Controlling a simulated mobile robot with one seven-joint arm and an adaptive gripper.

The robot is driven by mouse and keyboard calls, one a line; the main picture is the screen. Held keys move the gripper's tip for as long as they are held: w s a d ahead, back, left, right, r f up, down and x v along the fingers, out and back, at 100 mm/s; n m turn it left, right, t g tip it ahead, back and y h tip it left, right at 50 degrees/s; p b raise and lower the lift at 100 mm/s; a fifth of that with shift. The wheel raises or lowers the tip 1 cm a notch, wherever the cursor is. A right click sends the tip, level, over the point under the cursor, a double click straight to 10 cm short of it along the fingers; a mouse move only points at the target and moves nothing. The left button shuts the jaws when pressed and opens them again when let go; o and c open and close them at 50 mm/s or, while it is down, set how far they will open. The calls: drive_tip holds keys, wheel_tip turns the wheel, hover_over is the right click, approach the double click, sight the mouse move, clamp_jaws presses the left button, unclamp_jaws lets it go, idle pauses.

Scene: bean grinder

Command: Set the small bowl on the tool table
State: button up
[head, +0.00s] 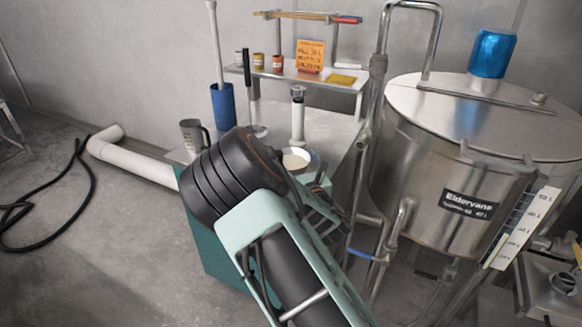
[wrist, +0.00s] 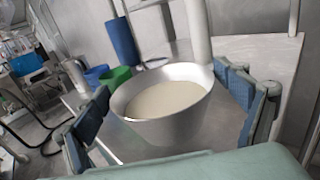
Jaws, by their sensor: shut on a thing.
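The small bowl (wrist: 165,130) is silvery metal with pale contents, upright and nearly level in the wrist view. It also shows in the head view (head: 297,158), partly hidden behind my arm. My gripper (wrist: 172,118) is shut on it, with blue-padded fingers at the bowl's left and right sides. The tool table (head: 330,130) has a grey top and teal sides. The bowl is over or at its front part; whether it touches the top I cannot tell.
Behind is a shelf (head: 330,82) with small jars. A large steel tank (head: 450,150) with pipes stands close on the right.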

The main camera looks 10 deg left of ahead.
drive_tip(key=shift+f, duration=1.05)
drive_tip(key=shift+f, duration=0.1)
drive_tip(key=shift+f+b, duration=0.15)
drive_tip(key=shift+b, duration=0.15)
drive_tip(key=o, duration=1.3)
drive_tip(key=shift+r+p, duration=0.3)
drive_tip(key=v, duration=1.2)
drive_tip(key=shift+s, duration=0.1)
